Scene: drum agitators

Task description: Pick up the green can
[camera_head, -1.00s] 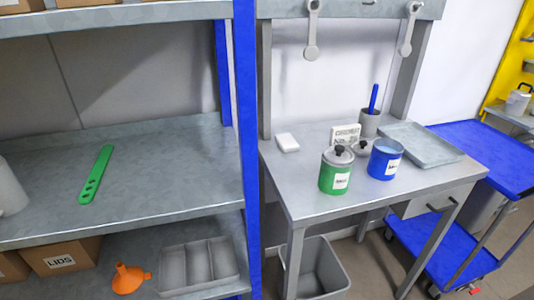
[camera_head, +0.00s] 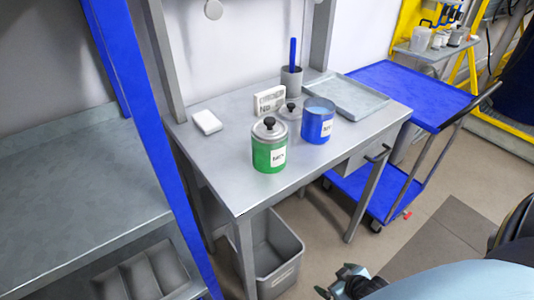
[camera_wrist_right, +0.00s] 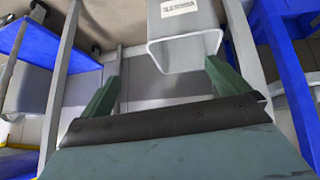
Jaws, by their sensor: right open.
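The green can (camera_head: 270,155) stands upright on the grey metal table (camera_head: 215,180). It has a white label and a grey lid with a black knob on top. My right gripper (camera_head: 345,284) shows at the bottom of the head view, below and to the right of the table, well apart from the can. In the right wrist view, my right gripper (camera_wrist_right: 160,82) is open, with nothing between its green fingers. The can does not show in that view. My left gripper is not in view.
A blue can (camera_head: 318,122) stands right of the green can. Behind are a loose lid (camera_head: 289,110), a small sign block (camera_head: 269,99) and a cup with a blue stick (camera_head: 291,80). A grey tray (camera_head: 347,97), bin (camera_head: 275,255) and blue cart (camera_head: 420,90) are nearby.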

